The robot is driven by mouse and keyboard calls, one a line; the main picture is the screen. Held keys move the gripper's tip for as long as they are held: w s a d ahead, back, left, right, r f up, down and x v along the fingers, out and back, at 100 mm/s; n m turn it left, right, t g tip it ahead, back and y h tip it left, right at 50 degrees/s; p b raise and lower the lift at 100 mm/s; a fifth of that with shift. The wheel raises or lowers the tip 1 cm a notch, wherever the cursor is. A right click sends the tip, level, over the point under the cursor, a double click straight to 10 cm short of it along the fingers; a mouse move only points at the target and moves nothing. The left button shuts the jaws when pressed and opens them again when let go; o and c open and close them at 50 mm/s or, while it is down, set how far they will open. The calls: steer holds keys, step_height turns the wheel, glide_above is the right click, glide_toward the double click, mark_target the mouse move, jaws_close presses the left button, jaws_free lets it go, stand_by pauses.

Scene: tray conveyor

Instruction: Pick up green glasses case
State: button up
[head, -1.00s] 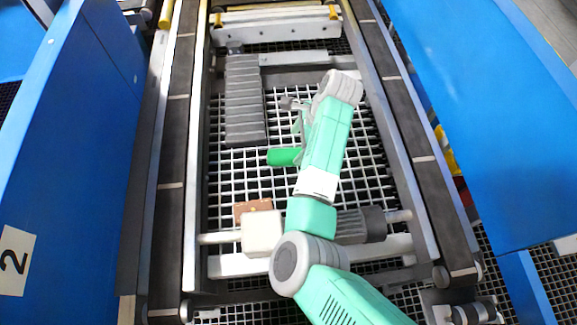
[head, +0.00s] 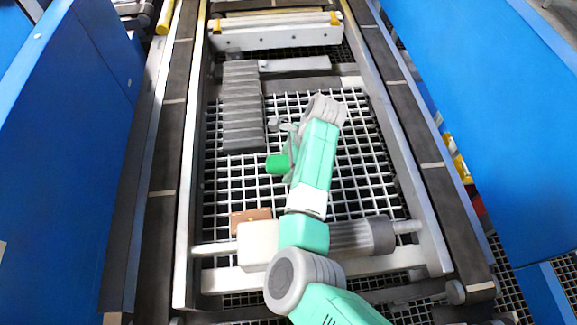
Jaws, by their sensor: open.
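The green glasses case (head: 277,164) lies on the white grid floor inside the conveyor frame, left of my forearm. Its right end is hidden behind my arm. My gripper (head: 283,128) is partly hidden by my own wrist; it shows as grey parts just beyond and above the case in the head view. It is open and holds nothing that I can see. Whether its fingers touch the case cannot be told.
A brown wallet-like box (head: 251,217) lies on the grid nearer to me. A grey ribbed panel (head: 241,105) lies left of my gripper. Dark conveyor rails (head: 160,215) run along both sides, with blue panels (head: 65,160) outside them. A motor roller (head: 362,238) crosses the near end.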

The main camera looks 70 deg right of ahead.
mark_target(282, 162)
steer(key=shift+r, duration=0.1)
steer(key=c, duration=1.1)
steer(key=shift+r, duration=0.15)
steer(key=shift+r+p, duration=0.3)
steer(key=shift+p, duration=0.1)
step_height(282, 162, up, 3)
steer(key=p, duration=0.2)
steer(key=shift+r+p, duration=0.2)
steer(key=shift+p, duration=0.15)
steer(key=s+a+p, duration=0.2)
steer(key=s+a, duration=0.1)
steer(key=a, duration=0.1)
steer(key=s+a+p, duration=0.2)
steer(key=s+a, duration=0.1)
steer(key=a, duration=0.1)
steer(key=s+a+p, duration=0.2)
steer(key=s+a, duration=0.1)
steer(key=a, duration=0.1)
steer(key=shift+s+a+r, duration=0.25)
steer(key=shift+a+r, duration=0.1)
steer(key=shift+a, duration=0.05)
